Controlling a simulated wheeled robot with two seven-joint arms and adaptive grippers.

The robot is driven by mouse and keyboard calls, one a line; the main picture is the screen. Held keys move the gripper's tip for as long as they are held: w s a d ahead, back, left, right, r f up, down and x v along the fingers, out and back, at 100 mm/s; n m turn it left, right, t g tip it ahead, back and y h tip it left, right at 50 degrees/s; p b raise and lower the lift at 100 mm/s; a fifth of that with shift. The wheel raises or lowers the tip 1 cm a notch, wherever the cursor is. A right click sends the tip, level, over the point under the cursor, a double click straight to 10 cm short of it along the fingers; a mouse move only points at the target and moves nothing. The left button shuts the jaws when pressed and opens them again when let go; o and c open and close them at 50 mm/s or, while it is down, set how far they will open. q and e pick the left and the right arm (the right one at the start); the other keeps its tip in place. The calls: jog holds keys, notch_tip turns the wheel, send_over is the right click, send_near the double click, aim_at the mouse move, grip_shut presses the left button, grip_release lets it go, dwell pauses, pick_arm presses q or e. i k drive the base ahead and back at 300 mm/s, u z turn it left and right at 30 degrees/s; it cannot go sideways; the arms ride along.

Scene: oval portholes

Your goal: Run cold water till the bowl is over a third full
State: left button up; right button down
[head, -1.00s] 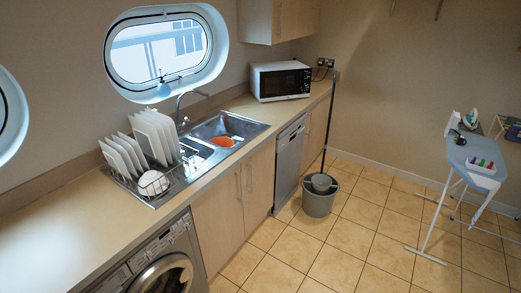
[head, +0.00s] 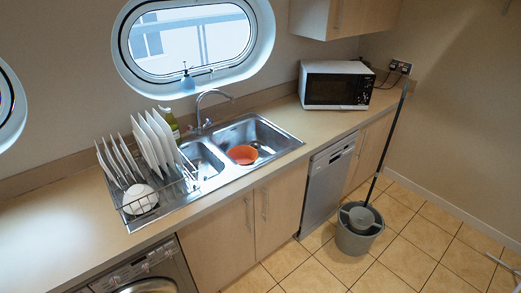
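An orange bowl (head: 242,154) sits inside the right basin of the steel sink (head: 276,138). I cannot tell from here whether it holds any water. A curved chrome tap (head: 200,110) stands at the back of the sink, between the two basins. No water stream is visible from its spout. Neither of my grippers is in view.
A rack of white plates (head: 150,142) with an upturned white bowl stands left of the sink. A soap bottle (head: 170,123) is behind it. A microwave (head: 336,86) stands right. A grey mop bucket (head: 358,230) is on the floor by the dishwasher (head: 326,182).

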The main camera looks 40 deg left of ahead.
aim_at(245, 155)
jog(key=u, duration=0.4)
jog(key=i, duration=1.1)
jog(key=u, duration=1.7)
jog(key=i, duration=0.75)
jog(key=u, duration=0.8)
